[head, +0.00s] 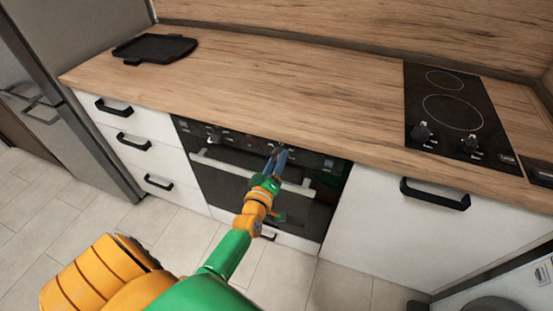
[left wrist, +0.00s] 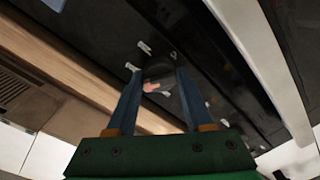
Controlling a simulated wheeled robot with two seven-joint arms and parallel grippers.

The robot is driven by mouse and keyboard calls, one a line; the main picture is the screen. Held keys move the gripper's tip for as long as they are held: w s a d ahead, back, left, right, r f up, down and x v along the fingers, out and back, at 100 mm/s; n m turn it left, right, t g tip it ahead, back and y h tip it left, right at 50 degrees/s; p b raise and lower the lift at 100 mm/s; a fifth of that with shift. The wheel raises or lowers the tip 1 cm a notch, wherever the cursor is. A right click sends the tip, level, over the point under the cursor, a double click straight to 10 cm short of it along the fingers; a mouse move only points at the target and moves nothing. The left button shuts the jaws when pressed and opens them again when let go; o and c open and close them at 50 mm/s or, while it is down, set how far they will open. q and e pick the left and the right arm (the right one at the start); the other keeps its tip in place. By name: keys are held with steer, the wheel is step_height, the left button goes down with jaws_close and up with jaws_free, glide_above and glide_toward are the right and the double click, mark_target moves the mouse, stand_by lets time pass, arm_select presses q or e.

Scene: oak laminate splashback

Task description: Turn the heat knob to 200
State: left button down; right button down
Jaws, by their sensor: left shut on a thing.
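The oven (head: 255,178) is built in under the counter, with a black control panel (head: 236,141) along its top edge. My left gripper (head: 281,150) reaches the right part of this panel. In the left wrist view its two blue fingers (left wrist: 157,74) are closed on the sides of a dark round heat knob (left wrist: 158,72). A small reddish mark and pale marks show at and around the knob. I cannot read any numbers on the dial. In the head view the fingers hide most of this knob. My right gripper is not in view.
The oven's pale bar handle (head: 225,167) runs just below the panel. Another knob (head: 214,138) is on the panel's left part. A cooktop (head: 455,118) with two knobs is at the right. A black tray (head: 155,49) lies at the counter's left; the counter between is clear.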

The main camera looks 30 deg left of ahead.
arm_select(q)
steer(key=shift+r+m+p, duration=0.1)
steer(key=shift+m+p, duration=0.2)
steer(key=shift+m, duration=1.9)
steer(key=shift+c, duration=1.6)
jaws_free()
steer(key=v, duration=0.7)
steer(key=shift+p, duration=0.35)
steer(key=shift+d, duration=0.1)
